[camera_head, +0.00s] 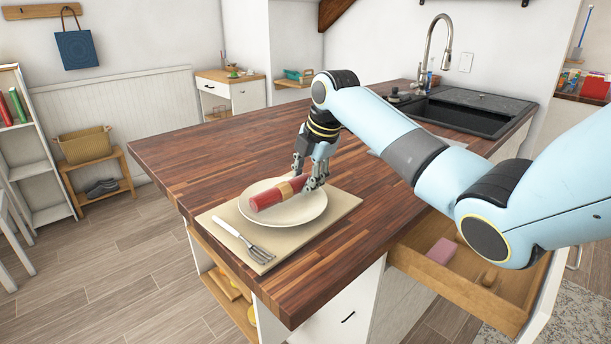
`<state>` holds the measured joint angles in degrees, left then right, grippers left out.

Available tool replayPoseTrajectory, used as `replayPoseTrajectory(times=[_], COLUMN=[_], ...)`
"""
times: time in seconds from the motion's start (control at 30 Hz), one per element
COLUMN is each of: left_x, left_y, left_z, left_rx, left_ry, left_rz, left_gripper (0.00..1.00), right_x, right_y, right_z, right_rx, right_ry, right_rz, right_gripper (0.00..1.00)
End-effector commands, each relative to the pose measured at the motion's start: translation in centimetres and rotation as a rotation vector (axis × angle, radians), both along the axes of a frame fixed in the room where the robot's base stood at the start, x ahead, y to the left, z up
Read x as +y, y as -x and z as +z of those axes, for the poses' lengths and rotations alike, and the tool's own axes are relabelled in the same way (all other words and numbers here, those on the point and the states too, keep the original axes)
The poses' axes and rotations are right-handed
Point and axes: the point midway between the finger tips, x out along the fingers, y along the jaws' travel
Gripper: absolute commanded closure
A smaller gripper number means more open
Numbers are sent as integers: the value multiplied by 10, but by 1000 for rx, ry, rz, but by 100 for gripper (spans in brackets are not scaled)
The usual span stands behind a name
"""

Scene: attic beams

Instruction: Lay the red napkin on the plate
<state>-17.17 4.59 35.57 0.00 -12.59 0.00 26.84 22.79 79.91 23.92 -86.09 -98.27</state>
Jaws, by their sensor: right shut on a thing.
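The red napkin (267,197) is a rolled red bundle with a tan band around it. It lies over the white plate (312,211), and I cannot tell whether it touches the plate. The plate sits on a beige placemat (341,208) on the wooden counter. My right gripper (309,182) points down at the napkin's right end and is shut on it, with its fingers beside the band. The fingers hide part of that end. My left gripper is not in view.
A fork (243,239) lies on the placemat left of the plate. An open drawer (462,277) juts out below the counter at the right, with a pink block (442,251) in it. A black sink (461,110) with a faucet is behind. The counter's left part is clear.

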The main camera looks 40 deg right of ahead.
Motion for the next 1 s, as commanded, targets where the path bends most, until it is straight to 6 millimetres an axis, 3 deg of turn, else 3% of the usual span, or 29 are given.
replayPoseTrajectory(times=[0.03, 0.07, 0.27, 0.63, 1.0], left_x=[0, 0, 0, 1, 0], left_y=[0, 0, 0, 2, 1], left_z=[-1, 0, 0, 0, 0], left_rx=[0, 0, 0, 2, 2], left_ry=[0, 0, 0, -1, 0], left_rz=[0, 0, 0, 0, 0], left_gripper=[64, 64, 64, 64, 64], right_x=[0, 0, 0, -1, -2], right_y=[0, 0, 0, 3, 30], right_z=[-1, -1, -1, 6, 78], right_rx=[0, 0, 1, 0, -3], right_ry=[0, 0, 0, 1, 3], right_rz=[0, 0, 0, 1, 2], right_gripper=[100, 66, 41, 41, 41])
